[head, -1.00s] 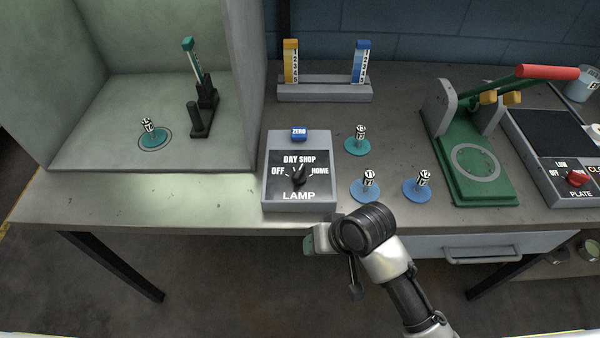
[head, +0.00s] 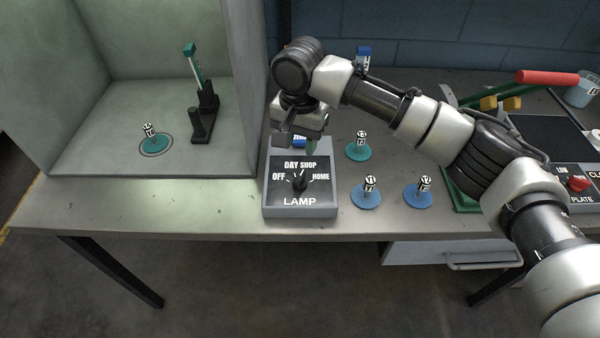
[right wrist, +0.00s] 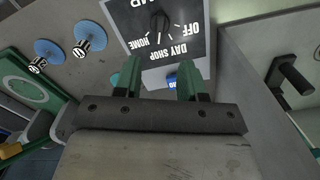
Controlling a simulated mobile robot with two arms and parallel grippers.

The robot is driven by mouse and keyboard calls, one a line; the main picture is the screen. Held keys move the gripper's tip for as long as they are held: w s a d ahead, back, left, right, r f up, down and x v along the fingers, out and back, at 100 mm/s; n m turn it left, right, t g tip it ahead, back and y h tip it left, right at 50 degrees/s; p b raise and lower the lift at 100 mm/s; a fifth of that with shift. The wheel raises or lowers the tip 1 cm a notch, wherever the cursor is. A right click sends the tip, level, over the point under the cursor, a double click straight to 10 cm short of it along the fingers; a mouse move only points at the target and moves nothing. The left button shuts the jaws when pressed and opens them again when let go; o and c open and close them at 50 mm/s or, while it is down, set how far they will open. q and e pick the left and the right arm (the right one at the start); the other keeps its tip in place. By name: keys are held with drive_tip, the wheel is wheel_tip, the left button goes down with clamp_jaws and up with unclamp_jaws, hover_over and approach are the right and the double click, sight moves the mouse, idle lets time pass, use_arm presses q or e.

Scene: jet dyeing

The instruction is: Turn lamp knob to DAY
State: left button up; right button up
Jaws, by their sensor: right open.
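The lamp box (head: 300,210) stands near the table's front edge, with OFF, DAY, SHOP and HOME marked around its dark knob (head: 300,183). The knob also shows in the right wrist view (right wrist: 160,22); I cannot tell for sure which mark it points to. My right gripper (head: 298,146) hangs over the back edge of the lamp box, behind the knob and apart from it. In the right wrist view its two green-tipped fingers (right wrist: 160,75) are spread with nothing held between them. My left gripper is not in view.
A blue ZERO button (head: 299,139) on the lamp box is partly hidden by my gripper. Several weights on discs stand to the right, including a teal one (head: 358,152). A grey booth (head: 180,95) is at left, and a red-handled press (head: 547,77) at right.

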sight(300, 176)
wheel_tip(300, 176, down, 11)
drive_tip(key=shift+w+r+p, duration=0.1)
drive_tip(key=shift+r+p, duration=0.05)
drive_tip(key=shift+p, duration=0.8)
clamp_jaws()
